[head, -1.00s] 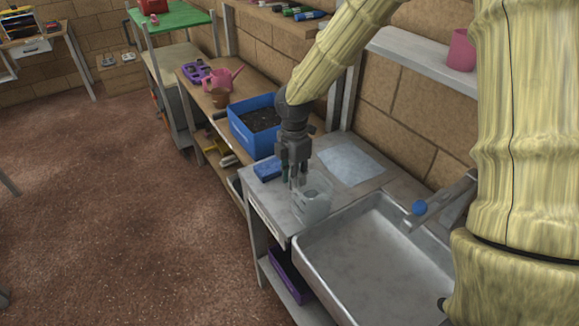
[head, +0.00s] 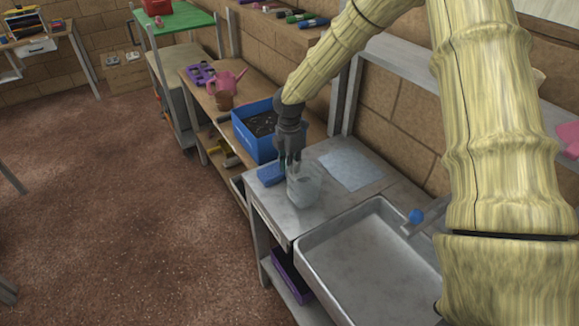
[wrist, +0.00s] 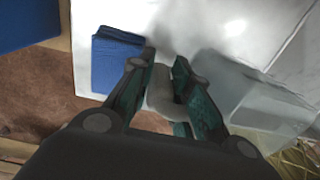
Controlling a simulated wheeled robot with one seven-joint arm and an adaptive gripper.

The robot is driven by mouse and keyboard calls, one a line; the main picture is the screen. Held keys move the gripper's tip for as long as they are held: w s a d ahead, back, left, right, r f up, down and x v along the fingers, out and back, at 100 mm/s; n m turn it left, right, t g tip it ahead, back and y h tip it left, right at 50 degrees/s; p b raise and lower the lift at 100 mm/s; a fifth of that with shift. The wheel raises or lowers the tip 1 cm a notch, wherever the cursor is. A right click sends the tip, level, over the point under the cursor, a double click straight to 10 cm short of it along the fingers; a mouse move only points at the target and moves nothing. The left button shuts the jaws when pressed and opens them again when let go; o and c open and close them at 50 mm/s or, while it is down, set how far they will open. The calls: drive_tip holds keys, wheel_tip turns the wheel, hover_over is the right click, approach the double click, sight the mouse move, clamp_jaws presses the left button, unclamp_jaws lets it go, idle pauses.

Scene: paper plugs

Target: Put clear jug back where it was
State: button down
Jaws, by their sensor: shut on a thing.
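The clear jug (head: 304,188) is see-through and stands upright at the grey counter (head: 330,207), left of the sink. I cannot tell whether its base touches the counter. My gripper (head: 293,167) points down at the jug's left side and is shut on it. In the wrist view my gripper's teal fingers (wrist: 162,95) close around a pale part of the jug, probably its handle. The jug's clear body (wrist: 245,95) extends to the right of the fingers there. The fingers hide part of the held piece.
A blue sponge-like block (head: 270,174) lies just left of the jug. A pale cloth or sheet (head: 350,168) lies behind it. The metal sink (head: 375,255) with a blue-knobbed tap is at right. A blue soil box (head: 255,140) stands beyond the counter's left end.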

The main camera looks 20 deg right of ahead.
drive_tip(key=shift+f, duration=0.75)
drive_tip(key=shift+f, duration=0.1)
drive_tip(key=c, duration=1.3)
unclamp_jaws()
wheel_tip(320, 180, up, 12)
drive_tip(key=shift+w+r+b, duration=0.1)
drive_tip(key=shift+w+b, duration=0.05)
drive_tip(key=shift+b, duration=0.9)
